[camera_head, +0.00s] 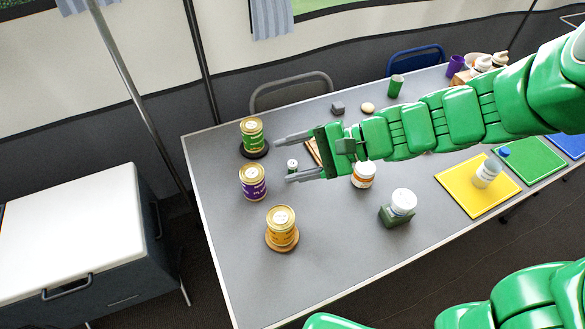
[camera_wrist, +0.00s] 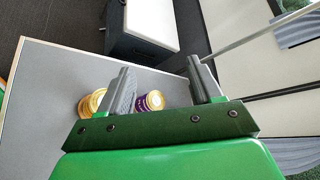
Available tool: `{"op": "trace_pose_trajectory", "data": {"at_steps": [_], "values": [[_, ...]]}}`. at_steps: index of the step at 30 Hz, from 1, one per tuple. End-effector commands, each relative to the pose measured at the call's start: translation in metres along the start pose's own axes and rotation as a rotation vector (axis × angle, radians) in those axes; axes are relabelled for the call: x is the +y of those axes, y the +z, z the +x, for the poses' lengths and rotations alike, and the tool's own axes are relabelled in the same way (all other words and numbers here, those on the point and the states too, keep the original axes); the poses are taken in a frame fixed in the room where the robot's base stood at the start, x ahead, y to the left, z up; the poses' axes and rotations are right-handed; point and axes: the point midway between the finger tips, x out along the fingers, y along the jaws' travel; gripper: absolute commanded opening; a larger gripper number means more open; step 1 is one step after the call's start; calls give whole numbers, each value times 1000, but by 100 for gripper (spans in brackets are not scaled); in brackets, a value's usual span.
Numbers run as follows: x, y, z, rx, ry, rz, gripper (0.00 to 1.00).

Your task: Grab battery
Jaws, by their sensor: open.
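A small upright cylinder with a light top (camera_head: 292,166), which looks like the battery, stands on the grey table (camera_head: 330,260) in the head view. It is too small to make out its label. My gripper (camera_head: 284,158) reaches in from the right, its jaws pointing left and spread apart, with nothing held. In the head view the cylinder appears between the two fingers, close to the lower one; whether it is level with them or below I cannot tell. In the wrist view the open fingers (camera_wrist: 161,65) show, but the cylinder is not visible there.
Green (camera_head: 252,134), purple (camera_head: 253,182) and yellow (camera_head: 282,229) cans stand along the table's left side. An orange-and-white jar (camera_head: 363,175) is under my arm. A white-lidded jar (camera_head: 403,202) sits on a green block. Yellow (camera_head: 455,193) and green (camera_head: 530,160) mats lie right.

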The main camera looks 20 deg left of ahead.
Motion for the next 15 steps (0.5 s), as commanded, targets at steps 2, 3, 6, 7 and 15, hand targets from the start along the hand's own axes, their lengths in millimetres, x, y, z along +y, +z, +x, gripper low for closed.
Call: {"op": "trace_pose_trajectory", "data": {"at_steps": [2,3,6,7,15], "values": [[-9,-15,8,-7,-60,52,64],[-14,-22,11,-7,-89,75,64],[-24,-41,18,-7,-158,140,64],[-27,-47,20,-6,-179,161,64],[-40,-109,36,20,-347,360,64]]}}
